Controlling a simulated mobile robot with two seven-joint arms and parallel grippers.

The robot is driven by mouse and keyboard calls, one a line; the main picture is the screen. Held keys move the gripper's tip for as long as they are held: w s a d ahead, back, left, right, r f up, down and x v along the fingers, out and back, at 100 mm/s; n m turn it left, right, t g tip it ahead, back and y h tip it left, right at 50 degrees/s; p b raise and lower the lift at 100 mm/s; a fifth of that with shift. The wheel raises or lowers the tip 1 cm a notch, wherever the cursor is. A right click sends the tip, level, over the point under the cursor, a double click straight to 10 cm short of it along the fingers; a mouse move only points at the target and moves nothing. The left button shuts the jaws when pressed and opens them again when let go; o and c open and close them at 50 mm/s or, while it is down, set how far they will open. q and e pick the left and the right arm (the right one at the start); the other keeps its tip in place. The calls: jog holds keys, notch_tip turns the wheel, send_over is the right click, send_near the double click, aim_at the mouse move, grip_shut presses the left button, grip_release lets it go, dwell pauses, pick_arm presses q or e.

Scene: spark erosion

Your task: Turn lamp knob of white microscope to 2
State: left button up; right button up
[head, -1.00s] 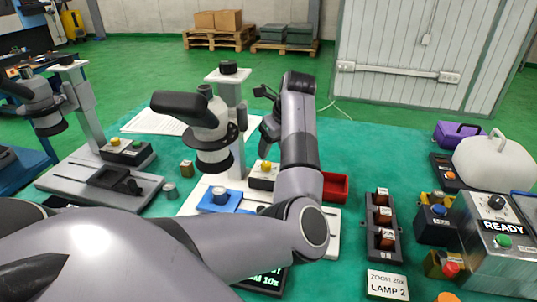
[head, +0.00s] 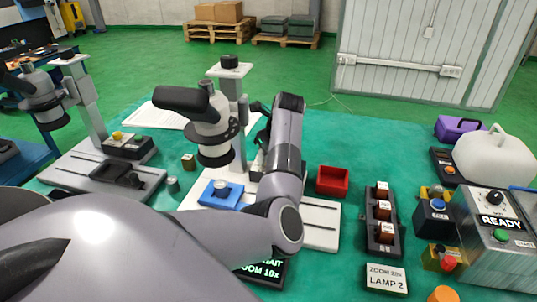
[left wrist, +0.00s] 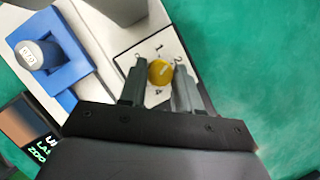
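The white microscope (head: 240,95) stands near the middle of the bench, with a blue holder (head: 217,196) on its base. Its lamp knob is hidden behind my left arm in the head view. In the left wrist view the yellow lamp knob (left wrist: 161,72) sits on a white panel with numerals around it. My left gripper (left wrist: 160,68) has one finger on each side of the knob, very close to it. I cannot tell whether the fingers touch it. The knob's pointer setting is not clear. My right gripper is not in view.
A card (head: 387,278) reads "ZOOM 20x LAMP 2". A red bin (head: 333,181), a dark rack (head: 383,243) and a control box (head: 492,232) stand to the right. Another microscope (head: 92,110) is at the left. A lit display (head: 262,270) is partly behind my arm.

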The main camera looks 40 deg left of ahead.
pick_arm(q)
jog(key=c, duration=0.4)
jog(key=shift+c, duration=0.2)
jog(key=shift+s+m+t+h, duration=0.15)
jog(key=shift+m+t, duration=0.3)
jog(key=shift+m, duration=0.75)
jog(key=shift+w+m+t+h, duration=0.1)
jog(key=shift+m+t+h, duration=0.25)
jog(key=shift+m, duration=0.85)
jog(key=shift+a, duration=0.1)
jog(key=o, duration=1.1)
jog(key=shift+c, duration=0.2)
jog(key=v, duration=0.7)
jog(key=shift+b, duration=0.45)
